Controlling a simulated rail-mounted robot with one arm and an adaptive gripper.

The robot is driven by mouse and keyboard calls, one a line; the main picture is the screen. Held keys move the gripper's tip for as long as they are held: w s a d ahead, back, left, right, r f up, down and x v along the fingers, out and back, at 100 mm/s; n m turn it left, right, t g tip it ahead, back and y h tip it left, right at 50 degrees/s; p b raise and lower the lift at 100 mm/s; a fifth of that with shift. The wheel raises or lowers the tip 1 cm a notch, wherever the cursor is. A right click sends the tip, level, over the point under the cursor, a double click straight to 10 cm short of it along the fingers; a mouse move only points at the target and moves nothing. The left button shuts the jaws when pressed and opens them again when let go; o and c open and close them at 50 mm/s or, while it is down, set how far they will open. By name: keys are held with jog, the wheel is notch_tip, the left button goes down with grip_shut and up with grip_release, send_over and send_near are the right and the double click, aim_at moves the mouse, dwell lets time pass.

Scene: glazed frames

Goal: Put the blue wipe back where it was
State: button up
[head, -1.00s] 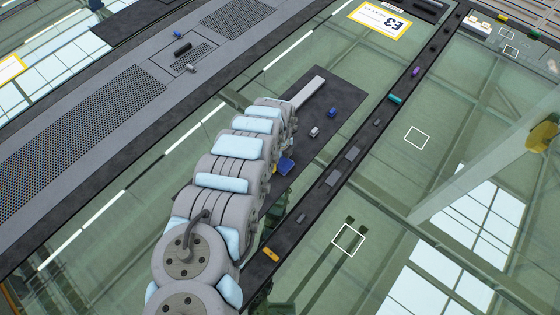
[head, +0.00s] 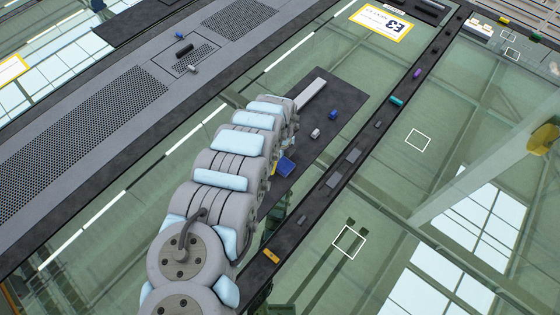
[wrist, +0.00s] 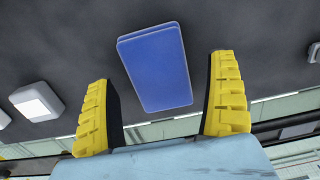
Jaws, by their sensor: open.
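The blue wipe (wrist: 156,66) is a flat blue rectangular pad lying on the dark mat (wrist: 60,40) in the wrist view. It sits ahead of and between the two yellow fingers of my gripper (wrist: 165,105), slightly tilted in the picture. The fingers are apart, with nothing between their tips that I can see held. In the head view the blue wipe (head: 286,166) shows on the dark mat (head: 340,95), beside the end of my arm. My arm hides most of the gripper there.
A small white item (head: 315,133) and a small blue item (head: 333,114) lie on the mat. A dark rail with small parts, including a teal one (head: 397,101) and an orange one (head: 271,256), runs along its right. White square outlines (head: 348,241) mark the clear glass.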

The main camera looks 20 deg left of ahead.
aim_at(280, 162)
jog(key=shift+s+a+r, duration=0.1)
jog(key=shift+a+r, duration=0.05)
jog(key=shift+r, duration=0.65)
notch_tip(280, 162, up, 9)
